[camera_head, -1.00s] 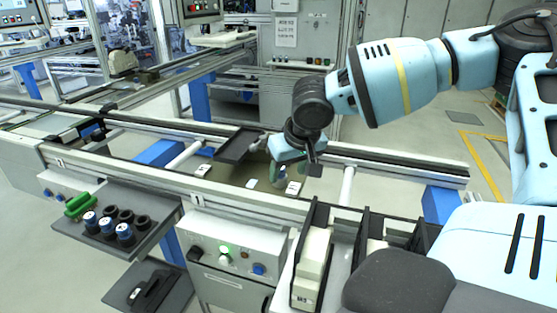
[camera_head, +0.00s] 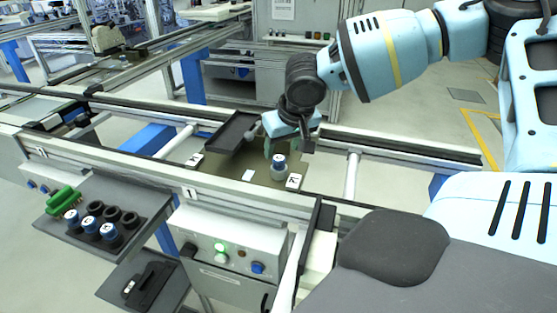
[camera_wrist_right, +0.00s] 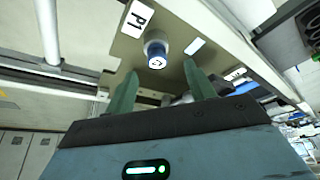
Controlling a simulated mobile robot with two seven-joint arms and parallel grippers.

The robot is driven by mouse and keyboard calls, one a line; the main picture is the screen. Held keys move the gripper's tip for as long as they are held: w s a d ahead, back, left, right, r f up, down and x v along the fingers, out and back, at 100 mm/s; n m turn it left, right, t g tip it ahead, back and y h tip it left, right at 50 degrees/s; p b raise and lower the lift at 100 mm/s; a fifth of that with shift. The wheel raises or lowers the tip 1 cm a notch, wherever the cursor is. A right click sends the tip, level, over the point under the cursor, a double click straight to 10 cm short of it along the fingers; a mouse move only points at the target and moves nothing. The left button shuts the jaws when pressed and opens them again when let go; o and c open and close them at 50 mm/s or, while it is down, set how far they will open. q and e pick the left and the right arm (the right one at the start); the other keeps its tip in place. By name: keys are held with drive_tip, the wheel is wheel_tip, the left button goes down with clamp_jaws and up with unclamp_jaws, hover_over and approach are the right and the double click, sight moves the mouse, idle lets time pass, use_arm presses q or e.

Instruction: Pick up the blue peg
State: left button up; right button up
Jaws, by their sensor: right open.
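A blue peg with a white marked top (camera_head: 279,161) stands upright in a light round holder on the pallet (camera_head: 228,177) on the line. It also shows in the right wrist view (camera_wrist_right: 157,56), just beyond the fingertips. My right gripper (camera_head: 276,147) is close above and behind the peg. In the right wrist view its two green fingers (camera_wrist_right: 160,80) are apart with nothing between them. More blue-topped pegs (camera_head: 90,224) stand in a grey tray at the left. My left gripper is not in view.
White marked cards (camera_head: 294,181) lie on the pallet near the peg. A dark tray-like part (camera_head: 232,133) sits at the pallet's left. The front rail (camera_head: 150,178) runs along the line. A control box (camera_head: 232,245) with lit buttons stands in front.

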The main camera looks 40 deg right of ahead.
sight(279, 158)
drive_tip(key=shift+w+d+x, duration=0.1)
drive_tip(key=shift+d+x, duration=0.1)
drive_tip(key=shift+x, duration=1.15)
drive_tip(key=shift+w+d+x, duration=0.1)
drive_tip(key=shift+d+x, duration=0.05)
drive_tip(key=shift+x, duration=1.25)
drive_tip(key=shift+r, duration=0.15)
drive_tip(key=c, duration=1.1)
drive_tip(key=shift+o, duration=0.2)
wheel_tip(279, 158, up, 10)
